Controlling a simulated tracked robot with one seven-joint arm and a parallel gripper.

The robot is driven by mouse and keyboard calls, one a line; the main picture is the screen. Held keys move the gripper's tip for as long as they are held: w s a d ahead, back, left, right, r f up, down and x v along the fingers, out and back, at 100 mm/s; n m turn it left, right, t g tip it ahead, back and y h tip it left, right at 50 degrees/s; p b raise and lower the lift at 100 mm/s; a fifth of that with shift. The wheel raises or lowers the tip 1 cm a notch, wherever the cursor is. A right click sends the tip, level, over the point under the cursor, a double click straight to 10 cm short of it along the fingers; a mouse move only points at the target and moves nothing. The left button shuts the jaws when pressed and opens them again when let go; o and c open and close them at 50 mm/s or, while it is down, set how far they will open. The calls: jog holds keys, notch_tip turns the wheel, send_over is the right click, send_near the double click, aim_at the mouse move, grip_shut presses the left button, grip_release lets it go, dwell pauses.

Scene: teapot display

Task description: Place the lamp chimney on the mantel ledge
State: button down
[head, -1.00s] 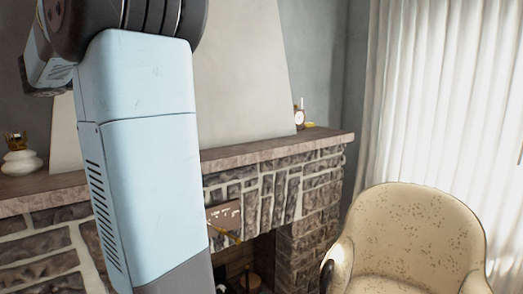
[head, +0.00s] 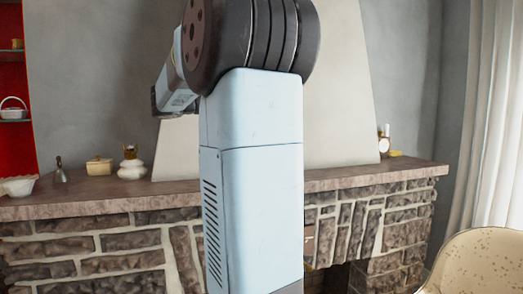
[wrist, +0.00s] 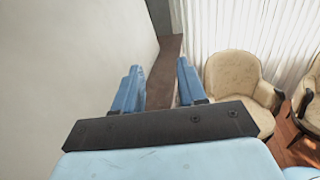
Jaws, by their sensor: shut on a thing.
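The mantel ledge (head: 100,205) is a brown stone shelf running across the top of the stone fireplace. In the wrist view a stretch of the ledge (wrist: 160,84) shows between and beyond the fingers, along a pale wall. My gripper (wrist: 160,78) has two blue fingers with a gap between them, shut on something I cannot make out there. The lamp chimney does not show clearly in either view. In the head view my arm covers the middle of the mantel, and the gripper does not show.
Toward the left of the ledge stand a white pot (head: 131,170), a yellowish lidded dish (head: 99,166), a small bell (head: 60,172) and a white bowl (head: 18,186). A small clock (head: 384,142) stands near the right end. Armchairs (wrist: 236,80) stand below, right of the ledge.

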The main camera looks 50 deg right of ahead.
jog(key=w+d+f, duration=0.7)
jog(key=w+f, duration=0.4)
jog(key=f, duration=0.1)
jog(key=shift+d+f, duration=0.2)
jog(key=shift+f, duration=0.2)
jog(key=c, duration=0.6)
grip_release()
jog(key=shift+c, duration=0.2)
